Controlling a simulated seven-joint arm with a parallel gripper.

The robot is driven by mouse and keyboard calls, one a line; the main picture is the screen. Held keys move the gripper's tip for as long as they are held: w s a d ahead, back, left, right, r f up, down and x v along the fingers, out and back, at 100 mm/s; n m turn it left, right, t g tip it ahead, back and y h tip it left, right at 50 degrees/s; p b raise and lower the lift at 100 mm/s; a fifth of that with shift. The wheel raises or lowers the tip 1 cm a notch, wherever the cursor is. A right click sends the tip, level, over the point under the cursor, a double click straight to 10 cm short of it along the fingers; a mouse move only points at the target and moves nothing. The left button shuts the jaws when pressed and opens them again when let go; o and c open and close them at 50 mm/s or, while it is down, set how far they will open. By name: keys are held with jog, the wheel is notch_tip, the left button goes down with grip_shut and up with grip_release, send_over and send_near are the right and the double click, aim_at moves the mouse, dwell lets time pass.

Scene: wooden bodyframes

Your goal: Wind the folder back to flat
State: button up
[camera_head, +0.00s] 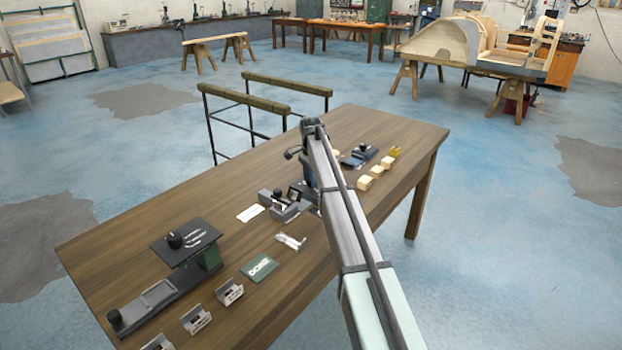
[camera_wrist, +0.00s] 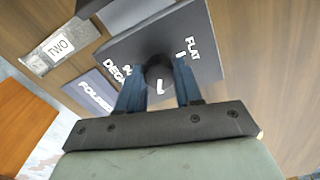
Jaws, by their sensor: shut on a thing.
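In the wrist view, my gripper (camera_wrist: 160,70) has its two blue fingers closed on the sides of a dark round knob (camera_wrist: 158,74). The knob stands on a dark square plate (camera_wrist: 205,62) of the folder, printed FLAT on one side and a partly covered DEG marking on the other. A white mark shows at the knob's near side, and another white mark sits by the word FLAT. In the head view, my arm hides much of the gripper and the knob. Part of a grey device (camera_head: 283,205) shows just left of the arm.
The wooden table (camera_head: 350,125) carries another device with a knobbed plate (camera_head: 185,240) at left, several small labelled holders (camera_head: 229,292), a green DONE plate (camera_head: 260,267) and yellowish blocks (camera_head: 364,183). In the wrist view, a FOLDED plate (camera_wrist: 93,91) and a TWO label (camera_wrist: 58,47) lie beside the folder.

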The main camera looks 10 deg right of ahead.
jog(key=n, duration=0.5)
jog(key=shift+n, duration=0.3)
jog(key=n, duration=1.2)
jog(key=shift+n, duration=0.4)
jog(key=n, duration=0.5)
jog(key=shift+n, duration=0.4)
jog(key=o, duration=1)
jog(key=shift+o, duration=0.2)
